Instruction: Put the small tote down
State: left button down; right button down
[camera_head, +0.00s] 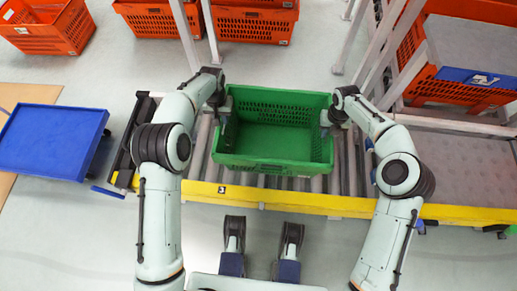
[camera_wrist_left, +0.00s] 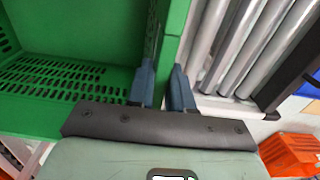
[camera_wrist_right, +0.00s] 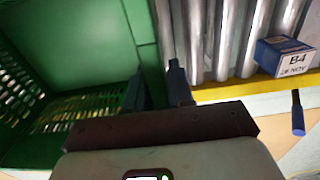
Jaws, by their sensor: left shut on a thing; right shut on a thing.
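The small tote is a green, empty crate (camera_head: 272,163) with slotted walls, over the roller conveyor in the head view. My left gripper (camera_head: 222,103) is shut on its left side wall. In the left wrist view the left fingers (camera_wrist_left: 162,85) straddle the green wall (camera_wrist_left: 172,30). My right gripper (camera_head: 328,120) is shut on its right side wall. In the right wrist view the right fingers (camera_wrist_right: 160,88) straddle that wall (camera_wrist_right: 140,30). The tote looks about level. I cannot tell whether its bottom touches the rollers.
The roller conveyor (camera_head: 350,165) has a yellow front rail (camera_head: 300,202). A blue platform (camera_head: 50,140) stands at the left. Orange totes (camera_head: 255,22) stand at the back, and more (camera_head: 460,92) sit at the right by grey posts. A labelled blue box (camera_wrist_right: 285,57) shows in the right wrist view.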

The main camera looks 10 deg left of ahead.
pick_arm(q)
jog(key=shift+w+d+f+b, duration=0.1)
jog(key=shift+d+f+b, duration=0.3)
jog(key=shift+f+b, duration=0.15)
pick_arm(e)
jog(key=shift+w+a+f, duration=0.1)
jog(key=shift+a+f, duration=0.25)
jog(key=shift+f, duration=0.25)
pick_arm(q)
jog(key=c, duration=1)
grip_release()
jog(key=shift+r, duration=0.1)
pick_arm(e)
jog(key=c, duration=1)
grip_release()
jog(key=shift+r, duration=0.1)
pick_arm(q)
jog(key=shift+a, duration=0.2)
pick_arm(e)
jog(key=shift+d, duration=0.2)
pick_arm(q)
jog(key=shift+a+r, duration=0.1)
jog(key=shift+r, duration=0.05)
pick_arm(e)
notch_tip(320, 180, up, 12)
jog(key=shift+d+r, duration=0.1)
pick_arm(q)
notch_tip(320, 180, up, 12)
jog(key=shift+f, duration=0.15)
